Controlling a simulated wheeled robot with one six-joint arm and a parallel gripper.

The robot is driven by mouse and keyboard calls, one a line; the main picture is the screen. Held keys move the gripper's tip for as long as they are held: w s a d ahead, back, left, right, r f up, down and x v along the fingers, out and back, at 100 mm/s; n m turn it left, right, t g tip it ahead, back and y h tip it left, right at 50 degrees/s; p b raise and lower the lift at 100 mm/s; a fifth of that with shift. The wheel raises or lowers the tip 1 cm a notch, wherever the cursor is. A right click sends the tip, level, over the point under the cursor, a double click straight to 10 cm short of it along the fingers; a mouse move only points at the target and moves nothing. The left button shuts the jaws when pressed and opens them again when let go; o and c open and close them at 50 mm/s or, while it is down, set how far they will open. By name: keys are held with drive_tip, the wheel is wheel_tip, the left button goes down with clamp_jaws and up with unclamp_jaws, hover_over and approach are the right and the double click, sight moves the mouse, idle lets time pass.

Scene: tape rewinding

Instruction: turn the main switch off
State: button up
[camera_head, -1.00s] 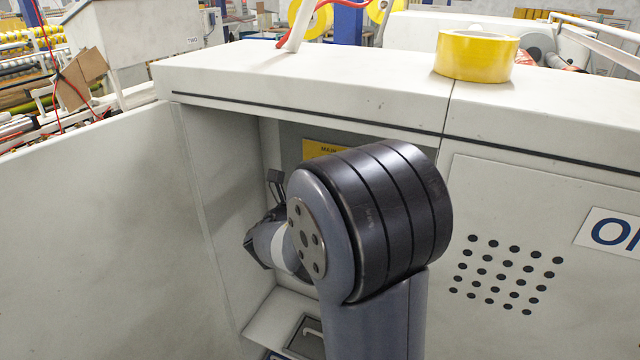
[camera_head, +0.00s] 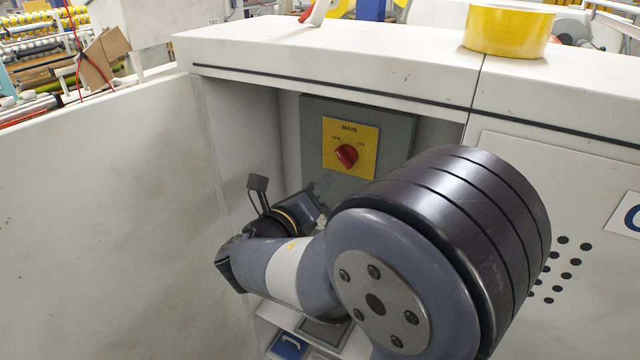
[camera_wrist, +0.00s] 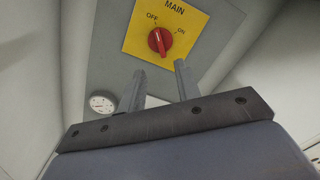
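The main switch is a red rotary knob (camera_head: 346,156) on a yellow plate (camera_head: 364,137) marked MAIN, fixed to a grey panel inside the recess. In the wrist view the knob (camera_wrist: 159,40) lies below and between the OFF and ON labels; I cannot tell surely which one it points to. My gripper (camera_head: 321,187) is in the recess, below and left of the knob in the head view. In the wrist view its two fingers (camera_wrist: 159,68) stand apart with nothing between them, pointing toward the knob. They appear short of it.
A round white gauge (camera_wrist: 101,103) is left of the fingers. The recess has a side wall (camera_head: 243,140) at left and a top slab (camera_head: 330,52) above. A yellow tape roll (camera_head: 508,32) stands on the slab. A blue handled part (camera_head: 288,347) lies below.

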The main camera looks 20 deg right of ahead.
sight(342, 159)
idle(0.3)
drive_tip(key=p+x, duration=0.2)
drive_tip(key=x, duration=0.9)
drive_tip(key=shift+a, duration=0.1)
